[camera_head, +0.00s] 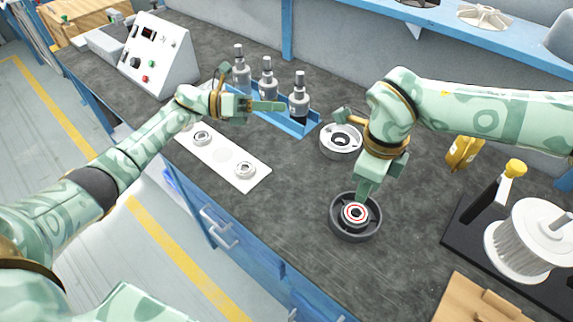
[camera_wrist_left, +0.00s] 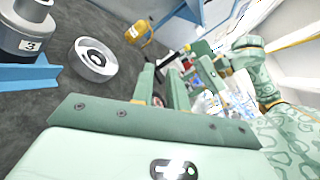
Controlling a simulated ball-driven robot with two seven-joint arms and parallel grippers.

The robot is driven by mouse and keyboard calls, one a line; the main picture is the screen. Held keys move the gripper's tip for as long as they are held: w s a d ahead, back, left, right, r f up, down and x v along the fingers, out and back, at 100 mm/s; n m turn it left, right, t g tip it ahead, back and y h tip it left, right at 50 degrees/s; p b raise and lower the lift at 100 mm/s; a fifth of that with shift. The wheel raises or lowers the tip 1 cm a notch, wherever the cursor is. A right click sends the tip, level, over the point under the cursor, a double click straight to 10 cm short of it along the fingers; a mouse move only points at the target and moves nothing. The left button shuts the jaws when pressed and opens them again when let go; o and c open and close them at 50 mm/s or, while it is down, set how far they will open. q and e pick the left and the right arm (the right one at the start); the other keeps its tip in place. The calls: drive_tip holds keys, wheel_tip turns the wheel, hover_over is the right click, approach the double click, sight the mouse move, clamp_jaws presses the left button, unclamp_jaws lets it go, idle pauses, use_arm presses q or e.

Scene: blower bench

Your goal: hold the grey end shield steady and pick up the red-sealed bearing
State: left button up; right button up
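The red-sealed bearing (camera_head: 355,213) shows a red ring around a dark centre. It sits inside a dark grey round dish-like part (camera_head: 343,232) on the bench. A light grey round part with a raised hub (camera_head: 327,147) stands behind it, also in the left wrist view (camera_wrist_left: 97,72); I cannot tell which round part is the end shield. My right gripper (camera_head: 361,192) points down at the bearing's back edge; its fingers overlap, so its opening is unclear. My left gripper (camera_head: 270,105) is empty and away from both round parts; its fingers stand apart in the left wrist view (camera_wrist_left: 162,80).
A white plate (camera_head: 222,155) with two metal bearings lies at left. A blue rack (camera_head: 305,129) holds three grey spindle-like tools. A control box (camera_head: 153,58) stands behind. The front middle is clear.

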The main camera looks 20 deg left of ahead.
use_arm(q)
drive_tip(key=s+d+f+m+g+y, duration=0.2)
drive_tip(key=s+d+f+m+g, duration=0.1)
drive_tip(key=s+d+m+g, duration=0.5)
drive_tip(key=m+g+y, duration=0.2)
drive_tip(key=m+y, duration=0.1)
drive_tip(key=m, duration=0.4)
approach(338, 224)
drive_tip(key=s+d, duration=0.1)
drive_tip(key=d, duration=0.1)
drive_tip(key=s+d, duration=0.2)
drive_tip(key=d, duration=0.1)
drive_tip(key=s+d+f, duration=0.1)
drive_tip(key=s+d, duration=0.1)
drive_tip(key=d, duration=0.1)
drive_tip(key=shift+d, duration=0.25)
drive_tip(key=shift+s+r, duration=0.1)
clamp_jaws()
